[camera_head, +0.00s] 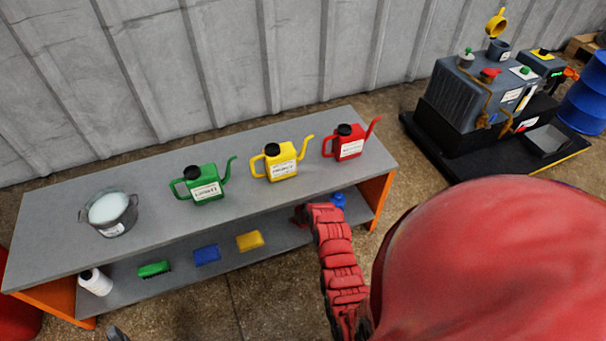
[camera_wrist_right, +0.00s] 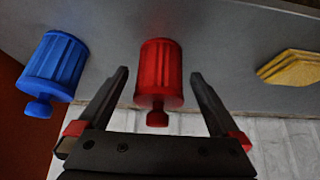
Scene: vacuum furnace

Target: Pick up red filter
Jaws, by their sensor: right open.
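The red filter (camera_wrist_right: 159,72) is a ribbed red cylinder with a narrow knob. In the right wrist view it sits on the grey shelf, between the two fingers of my right gripper (camera_wrist_right: 159,75). The fingers are open, one on each side, with gaps visible between them and the filter. In the head view my red right arm reaches to the lower shelf and largely hides the gripper and filter. A small grey tip at the bottom left edge of the head view appears to be my left gripper (camera_head: 117,333), mostly cut off.
A blue filter (camera_wrist_right: 55,65) stands left of the red one in the wrist view; a yellow sponge (camera_wrist_right: 290,68) lies right. The bench top (camera_head: 150,215) above holds a bucket (camera_head: 110,214) and green, yellow and red cans.

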